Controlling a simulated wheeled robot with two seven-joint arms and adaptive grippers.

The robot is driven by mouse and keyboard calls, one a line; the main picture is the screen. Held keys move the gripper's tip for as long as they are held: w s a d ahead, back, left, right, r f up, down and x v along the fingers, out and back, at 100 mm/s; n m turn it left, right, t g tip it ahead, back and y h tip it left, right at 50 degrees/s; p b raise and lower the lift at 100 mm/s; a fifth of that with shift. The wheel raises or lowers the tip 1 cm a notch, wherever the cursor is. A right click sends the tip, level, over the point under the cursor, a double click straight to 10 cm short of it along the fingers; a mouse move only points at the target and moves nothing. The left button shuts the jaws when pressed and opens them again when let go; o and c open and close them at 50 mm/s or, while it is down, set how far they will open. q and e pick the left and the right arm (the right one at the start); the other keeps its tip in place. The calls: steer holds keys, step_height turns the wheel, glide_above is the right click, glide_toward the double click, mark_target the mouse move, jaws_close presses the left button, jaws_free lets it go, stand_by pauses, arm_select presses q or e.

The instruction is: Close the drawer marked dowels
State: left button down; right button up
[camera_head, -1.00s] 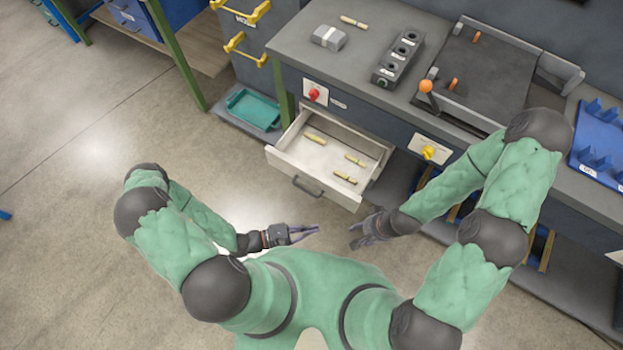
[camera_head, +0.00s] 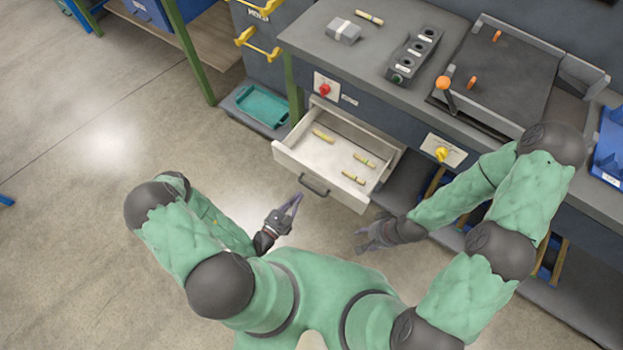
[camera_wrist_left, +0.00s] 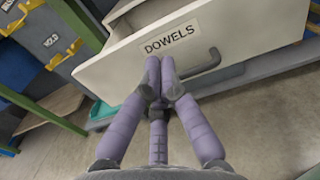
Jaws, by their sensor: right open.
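The white drawer (camera_head: 300,165) stands pulled out from under the grey workbench, with three small yellowish dowels (camera_head: 365,160) lying inside. Its front carries a dark handle (camera_head: 314,185). In the left wrist view the drawer front (camera_wrist_left: 230,32) bears a DOWELS label (camera_wrist_left: 169,38). My left gripper (camera_head: 296,198) is in front of the drawer, just short of the handle in the head view. In the left wrist view its fingertips (camera_wrist_left: 160,62) are together, just below the label, with nothing between them; contact with the front cannot be told. My right gripper (camera_head: 361,241) is open and empty, right of the drawer's front corner.
The workbench (camera_head: 370,75) holds a grey block, a row of dark sockets and a machine with an orange-knobbed lever (camera_head: 443,83). A red knob (camera_head: 325,89) and a yellow knob (camera_head: 441,154) flank the drawer. A teal tray (camera_head: 262,105) sits at left. The floor ahead is clear.

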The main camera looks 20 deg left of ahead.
mark_target(316, 173)
arm_select(q)
steer(key=shift+b+x, duration=1.15)
steer(key=shift+x, duration=3.35)
arm_select(e)
steer(key=shift+f, duration=1.2)
steer(key=shift+w+r, duration=0.1)
